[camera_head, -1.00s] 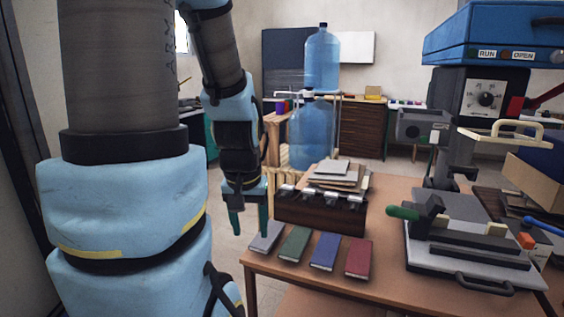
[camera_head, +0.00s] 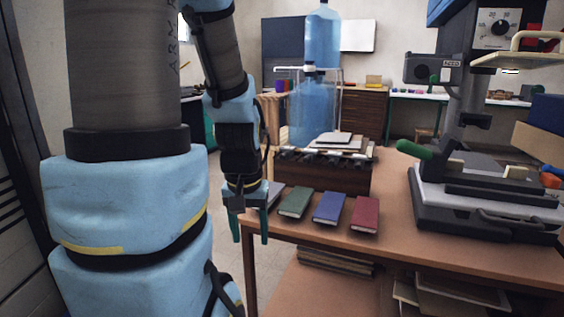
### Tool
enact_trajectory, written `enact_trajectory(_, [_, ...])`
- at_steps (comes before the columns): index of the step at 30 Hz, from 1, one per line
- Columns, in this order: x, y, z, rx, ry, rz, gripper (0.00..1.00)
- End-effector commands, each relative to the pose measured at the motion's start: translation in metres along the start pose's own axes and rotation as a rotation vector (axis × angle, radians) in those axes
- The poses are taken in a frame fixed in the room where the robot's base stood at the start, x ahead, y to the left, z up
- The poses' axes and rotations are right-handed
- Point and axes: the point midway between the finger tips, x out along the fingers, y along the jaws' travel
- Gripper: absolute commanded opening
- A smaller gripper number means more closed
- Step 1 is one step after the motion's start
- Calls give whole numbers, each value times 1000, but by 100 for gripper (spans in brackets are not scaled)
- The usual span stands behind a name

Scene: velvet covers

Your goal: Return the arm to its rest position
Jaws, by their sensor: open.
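My gripper (camera_head: 250,228) hangs fingers-down at the left front corner of the wooden table (camera_head: 440,255). Its two teal fingers are apart, with nothing seen between them. My arm is bent, with the forearm coming down from the top of the view. Behind and right of the gripper, a row of small books lies on the table: a grey one (camera_head: 274,193) partly hidden by the gripper, a green one (camera_head: 295,202), a blue one (camera_head: 329,208) and a red one (camera_head: 365,214).
A dark wooden box (camera_head: 322,176) with boards on top stands behind the books. A press-like machine (camera_head: 485,200) with a green handle fills the table's right. Water bottles (camera_head: 313,110) stand behind. Boards (camera_head: 337,260) lie on the lower shelf. Floor shows left of the table.

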Motion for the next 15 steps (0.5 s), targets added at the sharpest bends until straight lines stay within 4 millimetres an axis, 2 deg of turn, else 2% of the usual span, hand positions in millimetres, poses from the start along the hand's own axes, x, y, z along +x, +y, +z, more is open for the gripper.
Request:
enact_trajectory(1, [7,0,1,0,-2,0,60])
enact_trajectory(3, [-10,0,-1,0,-1,0,60])
enact_trajectory(10, [-34,0,-5,0,-1,0,60])
enact_trajectory(15, [-57,0,-8,0,-1,0,60])
